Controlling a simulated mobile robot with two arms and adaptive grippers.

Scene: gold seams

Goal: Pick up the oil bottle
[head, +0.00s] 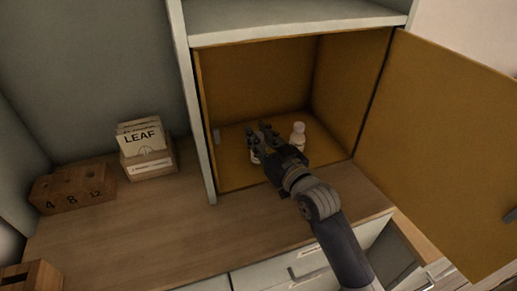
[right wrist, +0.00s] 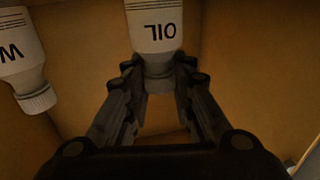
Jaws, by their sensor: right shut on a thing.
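The white oil bottle (right wrist: 155,32) shows in the right wrist view with its label "OIL" upside down and its cap between my right fingers. My right gripper (right wrist: 160,78) is shut on it at the cap end. In the head view my right gripper (head: 262,134) reaches into the open cupboard, and a small white part of the oil bottle (head: 254,157) shows beside the fingers. The rest of it is hidden by the gripper. My left gripper is not in view.
The cupboard door (head: 440,140) is open to the right. A "LEAF" card box (head: 148,160) and a numbered wooden block (head: 75,190) stand on the counter (head: 150,235).

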